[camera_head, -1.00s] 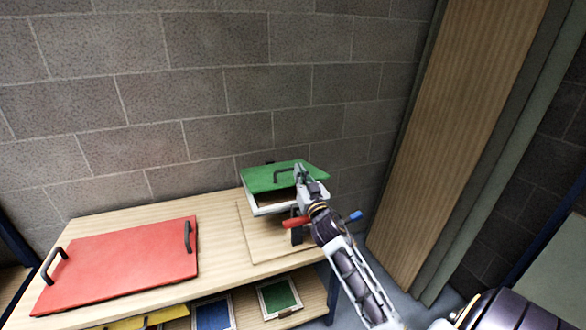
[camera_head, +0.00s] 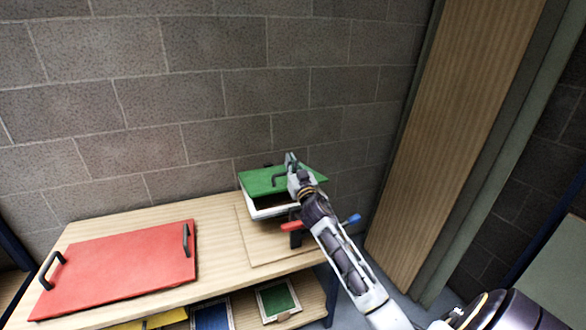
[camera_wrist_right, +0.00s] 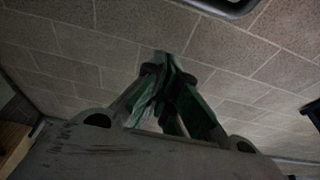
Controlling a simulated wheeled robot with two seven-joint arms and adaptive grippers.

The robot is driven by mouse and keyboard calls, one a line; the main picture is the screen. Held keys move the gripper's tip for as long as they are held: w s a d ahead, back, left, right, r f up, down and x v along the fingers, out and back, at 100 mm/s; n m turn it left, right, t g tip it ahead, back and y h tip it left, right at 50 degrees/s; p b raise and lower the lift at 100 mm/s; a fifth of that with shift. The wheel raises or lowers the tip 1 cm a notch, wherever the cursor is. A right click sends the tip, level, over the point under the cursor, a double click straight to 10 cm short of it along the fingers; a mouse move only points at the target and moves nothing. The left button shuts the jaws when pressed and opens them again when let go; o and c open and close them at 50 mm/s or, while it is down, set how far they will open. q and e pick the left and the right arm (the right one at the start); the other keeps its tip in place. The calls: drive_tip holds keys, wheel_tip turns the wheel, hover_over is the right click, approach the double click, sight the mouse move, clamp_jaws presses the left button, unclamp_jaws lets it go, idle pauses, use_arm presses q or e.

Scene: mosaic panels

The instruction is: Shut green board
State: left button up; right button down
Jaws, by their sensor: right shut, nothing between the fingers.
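The green board (camera_head: 262,181) is a hinged lid on a white-framed box (camera_head: 262,213) at the right end of the wooden table. It stands partly raised, with a dark gap under its front edge. My right gripper (camera_head: 291,158) is shut and empty, in front of the board in the head view and hiding its middle and most of its dark handle. I cannot tell whether it touches the board. Its closed fingers (camera_wrist_right: 163,62) show in the right wrist view against the block wall. My left gripper is out of view.
A red board (camera_head: 120,270) with two dark handles lies on the table's left. A red-handled clamp-like part (camera_head: 293,226) sits beside the box, near my right arm. Green, blue and yellow panels lie on the shelf below. The block wall (camera_head: 200,90) rises behind.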

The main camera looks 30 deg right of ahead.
drive_tip(key=w+f, duration=0.1)
drive_tip(key=w, duration=0.1)
drive_tip(key=shift+w+d+f, duration=0.3)
drive_tip(key=shift+w+f, duration=0.05)
drive_tip(key=shift+f+b, duration=0.35)
drive_tip(key=shift+f, duration=0.45)
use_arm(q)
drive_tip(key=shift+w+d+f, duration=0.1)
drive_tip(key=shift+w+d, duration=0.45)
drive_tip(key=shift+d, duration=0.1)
use_arm(e)
drive_tip(key=shift+s, duration=0.1)
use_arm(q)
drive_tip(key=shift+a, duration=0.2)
